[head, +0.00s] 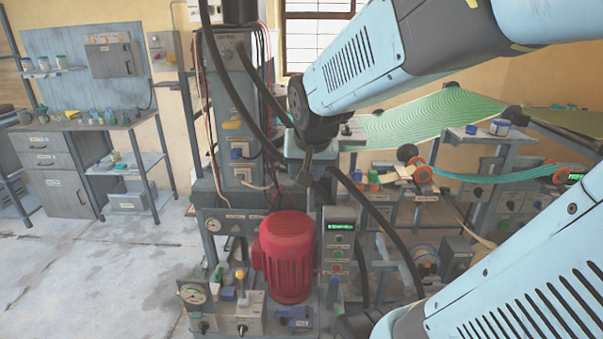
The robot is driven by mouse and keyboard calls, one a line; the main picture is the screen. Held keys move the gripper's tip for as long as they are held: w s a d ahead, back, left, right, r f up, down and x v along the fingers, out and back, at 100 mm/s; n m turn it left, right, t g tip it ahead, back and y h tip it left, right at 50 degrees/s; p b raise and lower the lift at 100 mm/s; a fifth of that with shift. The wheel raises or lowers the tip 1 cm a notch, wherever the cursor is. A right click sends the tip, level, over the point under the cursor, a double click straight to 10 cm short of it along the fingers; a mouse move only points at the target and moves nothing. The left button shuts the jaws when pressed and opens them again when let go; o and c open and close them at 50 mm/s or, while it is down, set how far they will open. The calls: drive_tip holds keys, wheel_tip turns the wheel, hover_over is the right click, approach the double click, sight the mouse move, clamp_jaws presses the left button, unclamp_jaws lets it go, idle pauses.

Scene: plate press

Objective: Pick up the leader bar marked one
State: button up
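I cannot pick out a leader bar marked one in the head view; no label reading one is legible. My arm reaches in from the top right and bends down at a dark wrist joint. Below it, what appears to be my gripper (308,176) points down in front of the press column (232,105), above and behind the red motor (288,256). It is small and dark against the machine, so its fingers and anything between them are unclear.
A control box (338,250) with a green display stands right of the motor. Black hoses (385,235) loop beside it. A green ribbed sheet (432,115) and a teal band (500,177) lie at right. A workbench (95,124) stands at left; the floor (95,265) before it is clear.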

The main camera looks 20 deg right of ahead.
sight(359, 175)
drive_tip(key=w+d+f+m+t, duration=0.2)
drive_tip(key=w+d+f+m, duration=0.6)
drive_tip(key=f, duration=0.3)
drive_tip(key=w+d+f+m+t, duration=0.2)
drive_tip(key=w+d+f+m, duration=0.3)
drive_tip(key=w+f+m, duration=0.4)
drive_tip(key=d+f+m+t, duration=0.1)
drive_tip(key=d+m, duration=0.1)
drive_tip(key=d+f+m+t, duration=0.1)
drive_tip(key=d+m, duration=0.1)
drive_tip(key=m, duration=0.1)
drive_tip(key=w+d+f+m+t, duration=0.1)
drive_tip(key=d+m, duration=0.1)
drive_tip(key=m, duration=0.1)
drive_tip(key=shift+w+d+t, duration=0.1)
drive_tip(key=shift+d+t, duration=0.1)
drive_tip(key=shift+t, duration=0.2)
drive_tip(key=s+d+r+m+t+h, duration=0.25)
drive_tip(key=d+m+h, duration=0.35)
drive_tip(key=d+m, duration=0.45)
drive_tip(key=shift+m, duration=0.65)
drive_tip(key=x, duration=0.7)
drive_tip(key=shift+w+a+f, duration=0.1)
drive_tip(key=shift+a+f, duration=0.1)
drive_tip(key=shift+a, duration=0.15)
drive_tip(key=shift+f+x, duration=0.15)
drive_tip(key=shift+x, duration=1.2)
drive_tip(key=shift+f+x, duration=0.15)
drive_tip(key=shift+x, duration=1.15)
drive_tip(key=shift+c, duration=0.3)
